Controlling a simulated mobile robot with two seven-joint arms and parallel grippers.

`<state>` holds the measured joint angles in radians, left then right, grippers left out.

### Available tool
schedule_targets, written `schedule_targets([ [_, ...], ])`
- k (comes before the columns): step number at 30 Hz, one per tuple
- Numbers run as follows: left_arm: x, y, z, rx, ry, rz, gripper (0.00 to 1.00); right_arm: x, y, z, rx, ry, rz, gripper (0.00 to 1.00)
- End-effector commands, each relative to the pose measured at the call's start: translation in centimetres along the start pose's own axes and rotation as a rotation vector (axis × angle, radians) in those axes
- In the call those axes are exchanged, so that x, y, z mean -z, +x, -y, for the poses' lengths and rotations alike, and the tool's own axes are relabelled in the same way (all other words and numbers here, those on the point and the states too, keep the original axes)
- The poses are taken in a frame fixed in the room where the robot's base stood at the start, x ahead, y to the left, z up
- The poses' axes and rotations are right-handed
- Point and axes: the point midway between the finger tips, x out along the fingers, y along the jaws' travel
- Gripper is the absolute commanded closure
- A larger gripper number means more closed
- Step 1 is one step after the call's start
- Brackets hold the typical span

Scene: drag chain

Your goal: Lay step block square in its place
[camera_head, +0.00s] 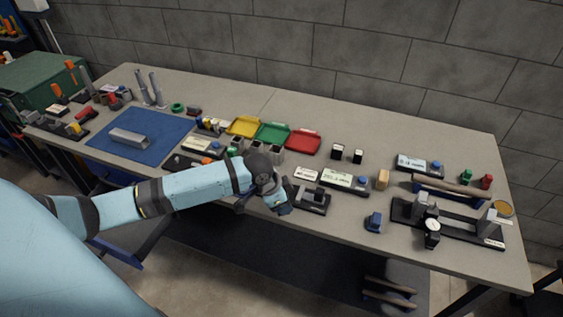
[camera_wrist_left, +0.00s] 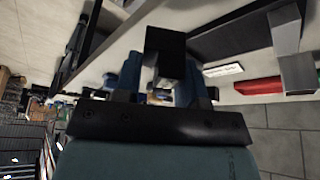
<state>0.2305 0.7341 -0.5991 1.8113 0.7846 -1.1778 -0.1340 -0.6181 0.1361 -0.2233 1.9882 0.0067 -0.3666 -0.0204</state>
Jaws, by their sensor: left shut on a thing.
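My left gripper (camera_head: 283,205) hangs at the front edge of the bench, just left of a small dark fixture (camera_head: 314,198) with grey parts on it. In the left wrist view its two blue fingers (camera_wrist_left: 162,85) are shut on a dark square-ended block, the step block (camera_wrist_left: 166,48) as far as I can tell. In the head view the gripper and wrist hide this block. I cannot tell whether the block touches the fixture. My right gripper is not in view.
Yellow (camera_head: 244,126), green (camera_head: 273,133) and red (camera_head: 303,142) trays stand behind my left arm. A blue mat (camera_head: 112,145) with a grey channel (camera_head: 129,137) lies left. A long dark fixture (camera_head: 455,226) and a blue clamp-like part (camera_head: 374,222) are right.

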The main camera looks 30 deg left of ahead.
Motion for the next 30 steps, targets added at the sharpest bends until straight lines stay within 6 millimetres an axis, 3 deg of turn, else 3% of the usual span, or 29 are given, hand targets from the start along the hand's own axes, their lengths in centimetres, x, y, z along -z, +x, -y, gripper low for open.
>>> schedule_targets([
  [1, 0.6, -0.6, 1.8, -0.027, 0.075, -0.001, 0.98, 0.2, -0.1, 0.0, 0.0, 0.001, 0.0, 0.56],
  [6, 1.9, -2.1, 6.1, -0.134, 0.332, 0.001, 0.98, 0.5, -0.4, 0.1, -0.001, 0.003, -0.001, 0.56],
  [12, 3.0, -3.8, 9.3, -0.213, 0.517, 0.001, 0.98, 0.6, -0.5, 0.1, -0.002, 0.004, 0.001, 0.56],
  [30, 3.2, -4.4, 9.9, -0.238, 0.561, -0.001, 0.98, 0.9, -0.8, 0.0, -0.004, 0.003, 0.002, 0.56],
])
